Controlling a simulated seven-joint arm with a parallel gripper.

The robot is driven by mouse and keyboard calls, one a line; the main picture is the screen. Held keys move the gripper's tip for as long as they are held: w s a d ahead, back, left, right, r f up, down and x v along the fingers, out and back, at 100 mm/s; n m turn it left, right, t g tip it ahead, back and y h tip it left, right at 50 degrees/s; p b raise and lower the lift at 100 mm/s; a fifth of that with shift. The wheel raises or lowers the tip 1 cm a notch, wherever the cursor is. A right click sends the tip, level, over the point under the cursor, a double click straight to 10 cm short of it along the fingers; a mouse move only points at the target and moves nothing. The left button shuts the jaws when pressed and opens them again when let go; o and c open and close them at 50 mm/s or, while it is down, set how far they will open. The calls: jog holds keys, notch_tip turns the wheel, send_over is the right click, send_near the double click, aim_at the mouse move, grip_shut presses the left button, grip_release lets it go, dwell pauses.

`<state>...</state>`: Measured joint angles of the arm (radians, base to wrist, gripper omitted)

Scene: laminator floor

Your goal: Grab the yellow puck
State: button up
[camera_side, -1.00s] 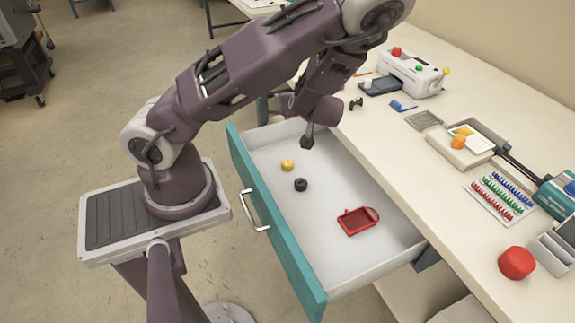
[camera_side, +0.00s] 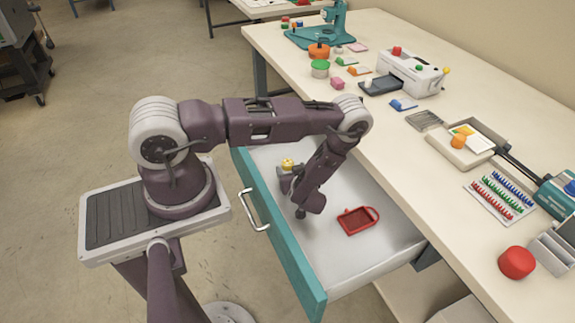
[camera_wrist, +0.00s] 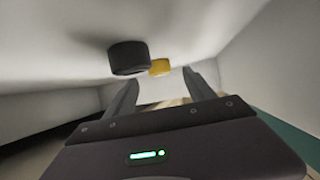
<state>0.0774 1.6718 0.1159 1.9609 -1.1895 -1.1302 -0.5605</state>
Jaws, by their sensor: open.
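The yellow puck (camera_side: 287,162) lies on the drawer floor near the drawer's far left end. In the wrist view the yellow puck (camera_wrist: 161,67) shows beyond the fingertips, partly covered by a black puck (camera_wrist: 128,58) that is nearer and to its left. My gripper (camera_side: 284,182) is low in the drawer, close to the yellow puck on its near side. In the wrist view my gripper (camera_wrist: 160,78) has its two fingers spread with nothing between them. In the side view the black puck is hidden behind my gripper.
The open drawer (camera_side: 385,245) has a teal front (camera_side: 285,255) and pale walls around my gripper. A red tray (camera_side: 357,221) lies to the right on its floor. The worktop (camera_side: 440,205) stands beyond the drawer. The drawer floor right of the tray is clear.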

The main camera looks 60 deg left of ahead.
aim_at(288, 165)
jog(key=x, duration=0.5)
jog(key=shift+r, duration=0.1)
grip_shut()
